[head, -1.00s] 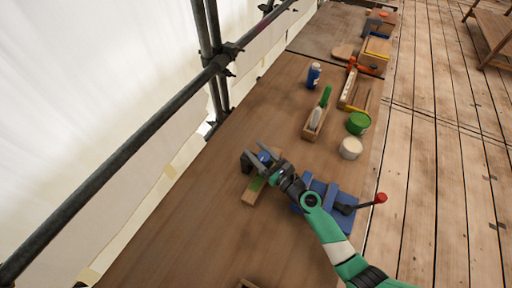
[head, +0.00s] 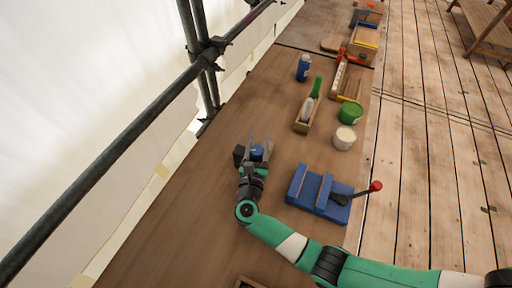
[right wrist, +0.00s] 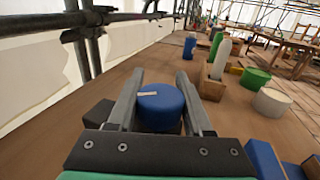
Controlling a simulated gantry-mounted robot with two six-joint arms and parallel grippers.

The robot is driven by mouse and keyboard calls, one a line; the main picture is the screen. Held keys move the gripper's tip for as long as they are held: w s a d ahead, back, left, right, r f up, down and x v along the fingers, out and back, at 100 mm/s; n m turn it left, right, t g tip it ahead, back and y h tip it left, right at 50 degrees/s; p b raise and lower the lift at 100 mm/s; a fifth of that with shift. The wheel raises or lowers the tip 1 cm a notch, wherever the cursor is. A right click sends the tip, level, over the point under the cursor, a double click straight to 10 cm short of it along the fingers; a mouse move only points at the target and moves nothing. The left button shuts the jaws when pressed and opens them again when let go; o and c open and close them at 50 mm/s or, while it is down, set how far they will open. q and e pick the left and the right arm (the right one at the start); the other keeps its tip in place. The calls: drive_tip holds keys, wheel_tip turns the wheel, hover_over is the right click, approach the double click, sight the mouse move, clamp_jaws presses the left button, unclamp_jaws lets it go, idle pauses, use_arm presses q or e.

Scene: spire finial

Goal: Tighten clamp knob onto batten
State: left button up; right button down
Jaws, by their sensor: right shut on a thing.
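The blue clamp knob (head: 257,152) is round, with a pale mark on its top in the right wrist view (right wrist: 160,104). My right gripper (head: 260,146) is shut on the knob, one finger on each side of it. The dark clamp body (head: 239,155) shows just left of the fingers. The wooden batten is hidden behind my wrist and arm in the head view, so I cannot tell how closely the clamp sits against it. My left gripper is not in view.
A blue vise (head: 318,190) with a red-tipped handle stands right of my arm. A white tub (head: 344,138), a green tub (head: 350,113), a wooden tray (head: 303,126) and a blue bottle (head: 303,68) stand farther up the bench. Scaffold poles (head: 120,137) run along the left. The bench below the clamp is mostly clear.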

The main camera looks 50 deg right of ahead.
drive_tip(key=shift+s+f+m+g+h+b, duration=0.1)
drive_tip(key=shift+f+m+g+h+b, duration=0.15)
drive_tip(key=shift+m+g+h+b, duration=0.4)
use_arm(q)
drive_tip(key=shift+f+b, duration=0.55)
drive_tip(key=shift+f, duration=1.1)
use_arm(e)
drive_tip(key=shift+s+d+r+m+g, duration=0.15)
drive_tip(key=shift+m+g, duration=0.2)
drive_tip(key=shift+g, duration=0.4)
drive_tip(key=shift+c, duration=1.5)
unclamp_jaws()
drive_tip(key=shift+r, duration=0.1)
drive_tip(key=v, duration=1.1)
drive_tip(key=shift+s+a+p, duration=0.2)
drive_tip(key=shift+a+p, duration=0.05)
drive_tip(key=shift+p, duration=0.1)
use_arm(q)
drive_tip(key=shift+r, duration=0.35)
use_arm(e)
drive_tip(key=shift+d, duration=0.1)
